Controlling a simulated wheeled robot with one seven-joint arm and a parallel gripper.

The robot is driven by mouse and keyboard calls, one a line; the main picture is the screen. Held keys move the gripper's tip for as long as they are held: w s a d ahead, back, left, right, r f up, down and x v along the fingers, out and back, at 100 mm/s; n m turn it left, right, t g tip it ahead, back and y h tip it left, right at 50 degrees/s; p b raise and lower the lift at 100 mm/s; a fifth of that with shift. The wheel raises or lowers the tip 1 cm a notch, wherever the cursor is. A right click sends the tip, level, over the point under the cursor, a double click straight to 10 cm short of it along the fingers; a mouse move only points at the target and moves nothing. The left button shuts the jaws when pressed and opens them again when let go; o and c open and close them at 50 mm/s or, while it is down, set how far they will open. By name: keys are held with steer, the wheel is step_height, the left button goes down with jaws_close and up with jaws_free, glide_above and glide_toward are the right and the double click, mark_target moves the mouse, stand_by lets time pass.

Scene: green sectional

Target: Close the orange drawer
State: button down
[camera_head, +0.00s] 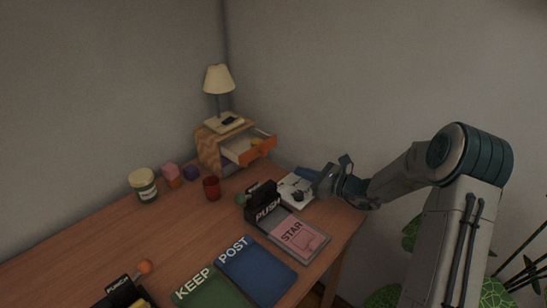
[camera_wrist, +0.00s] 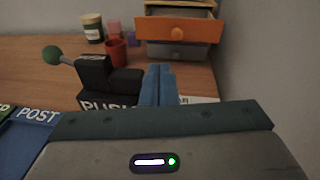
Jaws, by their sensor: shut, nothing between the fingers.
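A black PUSH stamp press (camera_head: 265,203) stands close left of my gripper, by a pink STAR card (camera_head: 299,232). A red cup (camera_head: 211,188), a jar (camera_head: 144,185) and small blocks stand left of the cabinet. A lamp (camera_head: 218,80) stands on top. The wall is close on the right.

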steer(key=w+d+m+t, duration=0.1)
steer(key=w+m, duration=0.1)
steer(key=p, duration=0.2)
glide_toward(266, 153)
steer(key=x, duration=0.6)
steer(key=shift+w+a, duration=0.1)
steer(key=shift+a, duration=0.3)
